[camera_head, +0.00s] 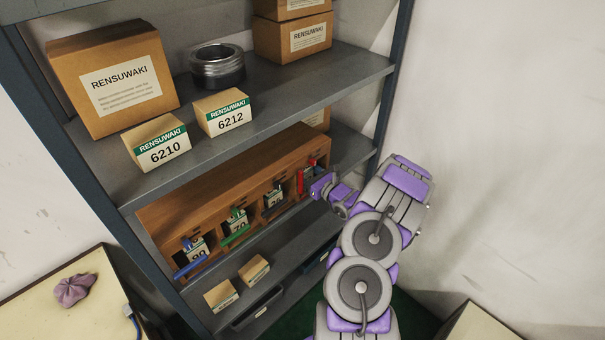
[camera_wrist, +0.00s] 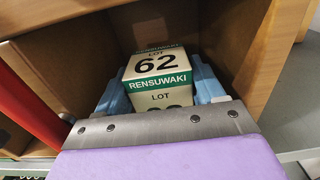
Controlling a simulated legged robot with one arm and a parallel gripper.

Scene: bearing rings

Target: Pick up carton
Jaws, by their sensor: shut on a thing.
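A small white and green carton (camera_wrist: 158,64) marked RENSUWAKI, LOT and 62 sits in a wooden compartment in the wrist view. The light blue fingers of my gripper (camera_wrist: 160,88) stand on its left and right sides and are shut on it. The carton's lower front is hidden behind the gripper's grey plate. In the head view my gripper (camera_head: 319,187) reaches into the right end compartment of the wooden rack (camera_head: 225,175). The carton is not clear to see there. I cannot tell whether it is lifted off the compartment floor.
A red part (camera_wrist: 28,100) stands close on the left in the wrist view; the compartment's wooden wall (camera_wrist: 240,50) is close on the right. Other rack compartments hold cartons (camera_head: 236,224) with coloured levers. The shelf above (camera_head: 280,95) bears boxes and a metal ring (camera_head: 218,66).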

